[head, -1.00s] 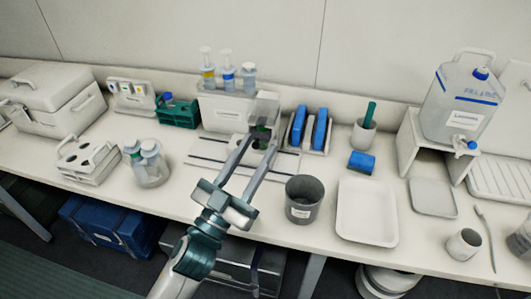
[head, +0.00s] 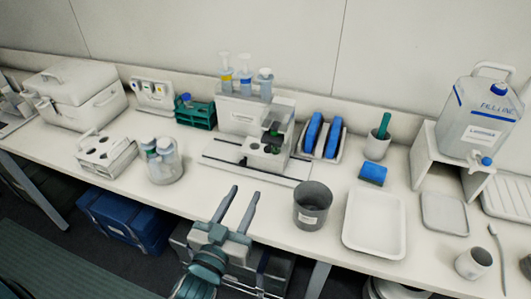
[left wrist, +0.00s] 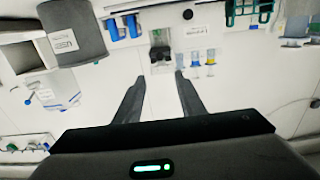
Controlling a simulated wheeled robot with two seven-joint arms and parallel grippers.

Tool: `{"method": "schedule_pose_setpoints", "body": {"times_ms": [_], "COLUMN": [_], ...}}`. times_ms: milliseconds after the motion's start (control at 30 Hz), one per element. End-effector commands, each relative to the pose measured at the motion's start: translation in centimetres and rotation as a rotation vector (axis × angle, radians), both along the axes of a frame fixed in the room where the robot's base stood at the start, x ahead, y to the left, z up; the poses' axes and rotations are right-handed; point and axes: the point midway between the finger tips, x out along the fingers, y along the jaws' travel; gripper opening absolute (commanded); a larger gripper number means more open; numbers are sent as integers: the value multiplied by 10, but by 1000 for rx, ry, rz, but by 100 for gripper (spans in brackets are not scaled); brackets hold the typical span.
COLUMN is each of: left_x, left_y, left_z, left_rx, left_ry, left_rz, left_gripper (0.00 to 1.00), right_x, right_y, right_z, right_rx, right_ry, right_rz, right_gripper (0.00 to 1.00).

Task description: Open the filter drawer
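A white labelled unit (head: 240,118) with syringe-like bottles on top stands at the back of the bench. At its front right, a clear-walled part with dark green pieces (head: 270,133) sits over a white block (head: 263,157); this looks like the filter drawer, standing out over a flat base plate (head: 222,162). The dark pieces also show in the left wrist view (left wrist: 160,50). My left gripper (head: 243,190) is open and empty, apart from the drawer, near the bench's front edge. Its two fingers (left wrist: 157,85) frame the drawer in the wrist view. My right gripper is out of view.
A grey cup (head: 313,208) stands right of my left gripper, a white tray (head: 375,247) beyond it. Blue blocks in a rack (head: 322,156) stand close right of the drawer. A bottle jar (head: 162,172) stands left.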

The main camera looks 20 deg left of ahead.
Motion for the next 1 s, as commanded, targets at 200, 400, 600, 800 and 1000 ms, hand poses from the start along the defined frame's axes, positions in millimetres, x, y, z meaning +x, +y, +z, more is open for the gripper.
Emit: {"method": "schedule_pose_setpoints", "body": {"times_ms": [200,400,600,800,1000], "left_x": [24,58,94,129,155], "left_y": [-1,-2,-3,-5,-6], "left_z": [3,4,4,4,2], "left_rx": [2,3,2,2,1], "left_ry": [-1,-2,-1,-1,0], "left_rz": [0,0,-1,0,-1], "left_gripper": [36,36,36,36,36], "right_x": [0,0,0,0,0], "right_y": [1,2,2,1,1], "right_z": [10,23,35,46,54], "right_rx": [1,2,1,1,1], "right_ry": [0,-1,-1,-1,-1], "right_rz": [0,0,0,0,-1], "right_gripper": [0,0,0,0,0]}}
